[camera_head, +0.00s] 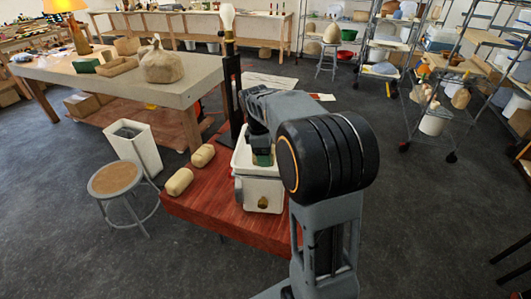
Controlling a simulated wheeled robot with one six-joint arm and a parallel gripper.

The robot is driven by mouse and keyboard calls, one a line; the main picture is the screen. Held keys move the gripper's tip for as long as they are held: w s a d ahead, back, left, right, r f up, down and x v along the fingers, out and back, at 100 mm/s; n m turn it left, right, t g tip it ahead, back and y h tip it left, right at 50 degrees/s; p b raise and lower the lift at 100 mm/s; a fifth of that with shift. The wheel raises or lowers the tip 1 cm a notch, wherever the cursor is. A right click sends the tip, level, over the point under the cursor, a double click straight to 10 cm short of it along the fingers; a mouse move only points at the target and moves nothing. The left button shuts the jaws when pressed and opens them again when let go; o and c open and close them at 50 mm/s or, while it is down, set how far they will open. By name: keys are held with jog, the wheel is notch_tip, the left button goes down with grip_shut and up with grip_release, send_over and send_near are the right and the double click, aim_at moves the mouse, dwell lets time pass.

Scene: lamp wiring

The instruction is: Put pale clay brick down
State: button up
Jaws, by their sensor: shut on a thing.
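Two pale clay bricks lie apart on the red wooden table: one (203,156) further back and one (180,181) nearer its left front corner. My gripper (262,160) points down over the white container (263,194) on the same table. It is shut on a pale piece just under the fingers, which looks like a pale clay brick. My own arm and the container hide most of this piece. I cannot tell whether it touches the container.
Bare red tabletop (212,196) lies left of the container. A black stand (232,100) with a bulb rises behind it. A round stool (115,179) and a white bin (135,150) stand left. A pale worktable (120,80) holds a wrapped lump (161,65).

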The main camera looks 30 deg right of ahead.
jog(key=o, duration=1.2)
jog(key=shift+f, duration=0.15)
jog(key=shift+o, duration=0.2)
jog(key=r, duration=0.4)
jog(key=a+r, duration=0.1)
jog(key=r, duration=0.2)
jog(key=w+r, duration=0.1)
jog(key=r, duration=0.3)
jog(key=shift+a+r, duration=0.25)
jog(key=shift+r, duration=0.3)
jog(key=shift+s+a, duration=0.15)
jog(key=shift+s, duration=0.1)
jog(key=s+a+f+m+t, duration=0.1)
jog(key=s+a+f+m, duration=0.1)
jog(key=s+f+m, duration=0.1)
jog(key=s+a+f+m+t+y, duration=0.1)
jog(key=s+a+f+m+t, duration=0.1)
jog(key=s, duration=0.6)
jog(key=s+a+f+m+t, duration=0.2)
jog(key=s+a+f+m, duration=0.1)
jog(key=s+f+m, duration=0.2)
jog(key=shift+s+a+m+y, duration=0.3)
jog(key=shift+m, duration=0.5)
